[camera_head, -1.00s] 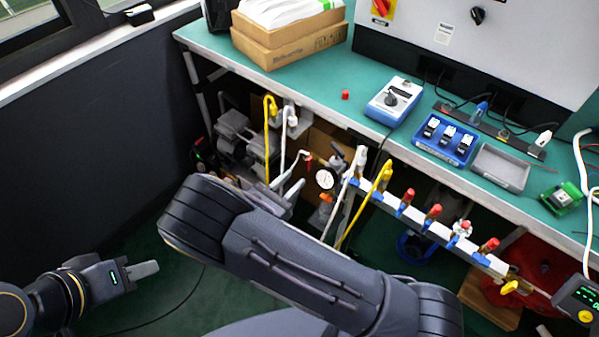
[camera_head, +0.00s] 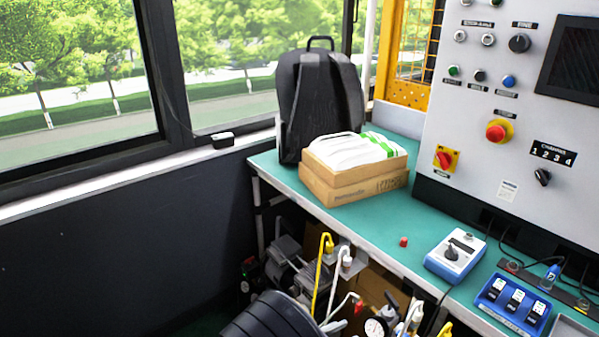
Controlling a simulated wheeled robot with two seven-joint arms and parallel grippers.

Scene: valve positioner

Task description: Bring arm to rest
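The yellow hose (camera_head: 323,262) and white hose (camera_head: 339,270) stand just behind the right arm link, with a round gauge (camera_head: 376,328) to the right.
The green bench (camera_head: 375,228) carries a cardboard box (camera_head: 356,186), a black backpack (camera_head: 318,100), a red cap (camera_head: 404,242), a blue meter (camera_head: 456,257) and a blue tray (camera_head: 512,305). A control panel (camera_head: 470,110) stands behind it. A dark wall (camera_head: 110,265) lies left.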

